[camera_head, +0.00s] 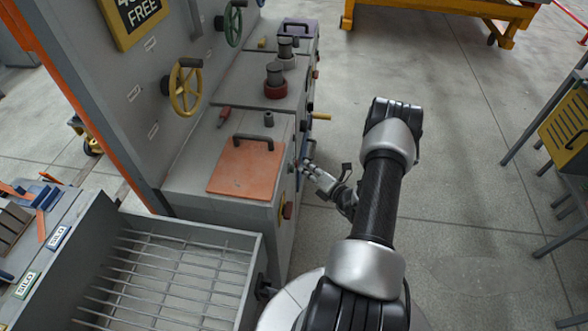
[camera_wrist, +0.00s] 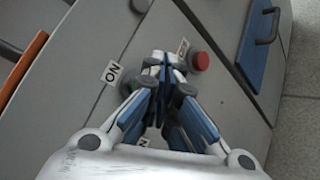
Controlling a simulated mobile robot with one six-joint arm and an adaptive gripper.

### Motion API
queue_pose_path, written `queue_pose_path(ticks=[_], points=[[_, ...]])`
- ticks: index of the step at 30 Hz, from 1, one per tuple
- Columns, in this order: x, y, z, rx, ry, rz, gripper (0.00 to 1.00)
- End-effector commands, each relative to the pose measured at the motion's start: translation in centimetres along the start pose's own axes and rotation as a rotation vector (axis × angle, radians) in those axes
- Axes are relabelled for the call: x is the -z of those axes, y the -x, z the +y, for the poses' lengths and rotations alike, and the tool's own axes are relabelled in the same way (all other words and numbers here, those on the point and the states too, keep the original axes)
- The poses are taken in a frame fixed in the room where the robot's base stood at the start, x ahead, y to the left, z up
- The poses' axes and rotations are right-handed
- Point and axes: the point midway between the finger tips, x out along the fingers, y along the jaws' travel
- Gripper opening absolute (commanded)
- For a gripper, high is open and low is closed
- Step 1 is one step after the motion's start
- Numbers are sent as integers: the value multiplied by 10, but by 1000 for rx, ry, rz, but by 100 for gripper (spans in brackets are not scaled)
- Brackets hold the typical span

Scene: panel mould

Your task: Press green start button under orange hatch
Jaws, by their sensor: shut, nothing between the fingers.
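The orange hatch (camera_head: 240,168) lies closed on top of a grey cabinet, with a dark handle at its back edge. Its edge also shows at the left of the wrist view (camera_wrist: 14,80). My gripper (camera_head: 303,165) is at the cabinet's front face, just right of the hatch. In the wrist view my gripper (camera_wrist: 165,62) is shut and empty, its fingertips close to the panel between an ON label (camera_wrist: 112,73) and a red button (camera_wrist: 199,61). A dark greenish round part (camera_wrist: 127,86) beside the ON label is partly hidden by a finger. I cannot tell whether anything touches.
A red knob on yellow (camera_head: 288,210) sits lower on the cabinet front. A blue door (camera_wrist: 262,45) with a handle is right of the red button. A grey bin with bars (camera_head: 165,280) stands in front. Open floor (camera_head: 470,200) lies to the right.

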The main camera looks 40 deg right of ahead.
Motion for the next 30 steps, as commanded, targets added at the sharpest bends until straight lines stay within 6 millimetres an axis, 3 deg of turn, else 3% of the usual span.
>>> queue_pose_path(ticks=[30], points=[[4, -6, 4, 0, 0, 0, 0]])
